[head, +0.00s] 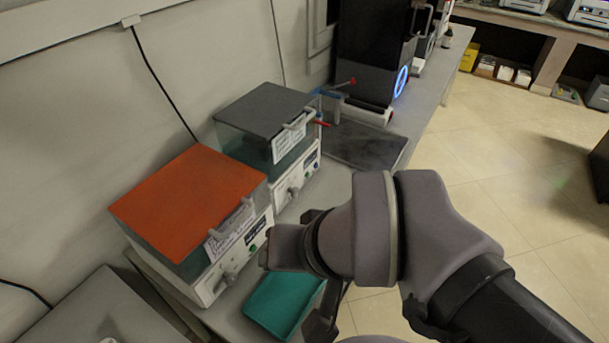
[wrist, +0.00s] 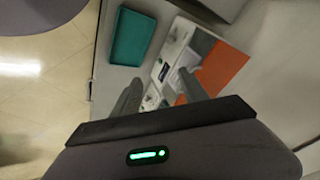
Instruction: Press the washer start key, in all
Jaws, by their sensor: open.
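Two box-shaped lab units with white front panels stand side by side against the wall; I cannot tell which is the washer. The nearer has an orange lid (head: 190,195), also in the wrist view (wrist: 222,68). Its front panel (head: 215,285) carries a knob, a dark label and a small green key (head: 253,248). The farther has a dark grey lid (head: 265,108) and a similar panel (head: 297,178) with a small green spot. My gripper (wrist: 160,80) is open and empty, apart from the panel, with the orange-lidded unit beyond it. My arm partly blocks the head view.
A teal tray (head: 282,300) lies on the bench in front of the orange-lidded unit. A dark flat plate (head: 365,146) and a black machine with a blue light ring (head: 375,50) stand farther along. Open tiled floor (head: 500,150) lies to the right.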

